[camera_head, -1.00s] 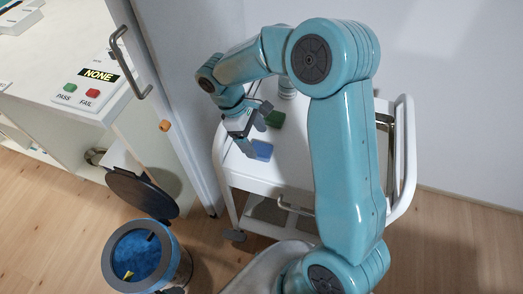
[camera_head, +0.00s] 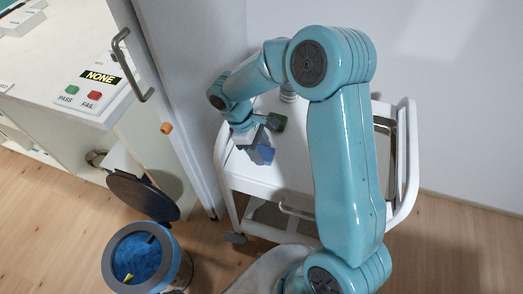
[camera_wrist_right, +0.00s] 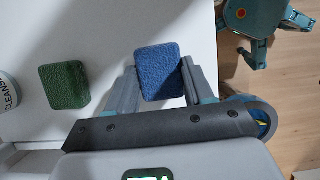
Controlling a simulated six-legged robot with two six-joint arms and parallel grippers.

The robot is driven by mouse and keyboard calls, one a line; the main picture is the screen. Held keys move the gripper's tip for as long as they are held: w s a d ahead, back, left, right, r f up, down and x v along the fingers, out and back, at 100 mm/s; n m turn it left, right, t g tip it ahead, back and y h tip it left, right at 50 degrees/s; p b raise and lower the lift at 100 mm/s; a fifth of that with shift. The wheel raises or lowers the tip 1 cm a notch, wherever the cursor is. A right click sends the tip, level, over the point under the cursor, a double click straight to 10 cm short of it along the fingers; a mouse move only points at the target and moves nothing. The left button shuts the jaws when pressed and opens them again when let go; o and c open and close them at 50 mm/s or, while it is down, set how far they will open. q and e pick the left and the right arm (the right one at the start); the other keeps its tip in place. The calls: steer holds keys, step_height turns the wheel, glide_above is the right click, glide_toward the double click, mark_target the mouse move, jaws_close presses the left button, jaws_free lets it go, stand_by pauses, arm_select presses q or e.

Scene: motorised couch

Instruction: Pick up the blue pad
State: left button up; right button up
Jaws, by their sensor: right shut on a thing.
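The blue pad (camera_head: 265,155) is at the left front of the white trolley top, and it fills the middle of the right wrist view (camera_wrist_right: 158,70). My right gripper (camera_head: 259,148) comes down over it. In the right wrist view the two fingers (camera_wrist_right: 160,84) stand on either side of the pad, shut on it. The pad sits slightly tilted between them. I cannot tell whether it is clear of the trolley surface. My left gripper is not in view.
A green pad (camera_wrist_right: 65,85) lies on the white trolley (camera_head: 290,178), left of the blue pad in the wrist view, beside a bottle marked CLEANS (camera_wrist_right: 8,90). A round blue-lined bin (camera_head: 112,272) with its lid open stands on the floor. A door panel (camera_head: 185,70) borders the trolley's left.

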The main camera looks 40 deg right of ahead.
mark_target(261, 151)
step_height(261, 151, up, 20)
steer(key=p, duration=0.1)
steer(key=shift+p, duration=0.4)
